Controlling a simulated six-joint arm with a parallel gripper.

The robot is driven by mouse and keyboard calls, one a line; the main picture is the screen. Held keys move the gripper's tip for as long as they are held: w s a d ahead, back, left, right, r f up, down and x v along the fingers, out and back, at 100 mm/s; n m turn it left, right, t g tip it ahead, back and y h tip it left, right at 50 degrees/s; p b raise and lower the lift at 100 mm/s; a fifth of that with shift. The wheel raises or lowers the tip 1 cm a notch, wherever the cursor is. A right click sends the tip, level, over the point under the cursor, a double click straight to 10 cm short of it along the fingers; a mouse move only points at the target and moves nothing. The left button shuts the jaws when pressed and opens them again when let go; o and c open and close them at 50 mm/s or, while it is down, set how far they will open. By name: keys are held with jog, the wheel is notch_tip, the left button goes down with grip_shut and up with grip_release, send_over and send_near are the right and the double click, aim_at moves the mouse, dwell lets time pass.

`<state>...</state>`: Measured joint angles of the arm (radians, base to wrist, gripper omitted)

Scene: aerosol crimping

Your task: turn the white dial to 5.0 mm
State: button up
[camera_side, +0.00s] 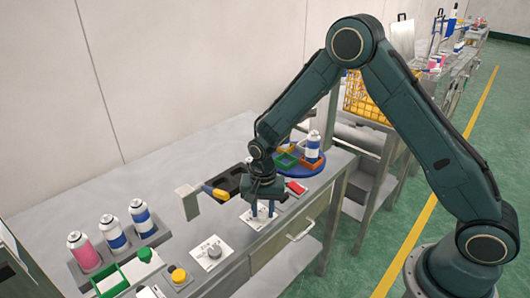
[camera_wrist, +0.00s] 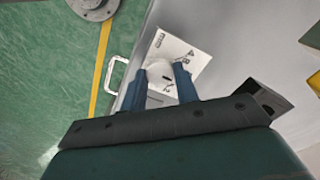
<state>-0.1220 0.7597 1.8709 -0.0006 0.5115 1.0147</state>
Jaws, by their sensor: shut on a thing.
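The white dial (camera_wrist: 160,72) sits on a white card with printed marks (camera_wrist: 186,48) in the wrist view. A dark mark shows on the dial's near side, but I cannot read the setting. My gripper (camera_wrist: 160,69) has its two blue fingers on either side of the dial, shut on it. In the side view my gripper (camera_side: 262,210) points straight down over the white card (camera_side: 248,221) near the bench's front edge. The dial is hidden there by the fingers.
A second card with a grey knob (camera_side: 212,250) lies to the front left. A yellow-handled tool (camera_side: 215,192) is left of my gripper. Spray cans (camera_side: 113,232) stand at left. A blue round tray (camera_side: 312,168) with small bins and a can is behind right.

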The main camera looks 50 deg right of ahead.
aim_at(263, 213)
dwell(0.3)
jog(key=o, duration=1)
jog(key=shift+r, duration=0.15)
jog(key=shift+r, duration=6.75)
jog(key=shift+r, duration=0.1)
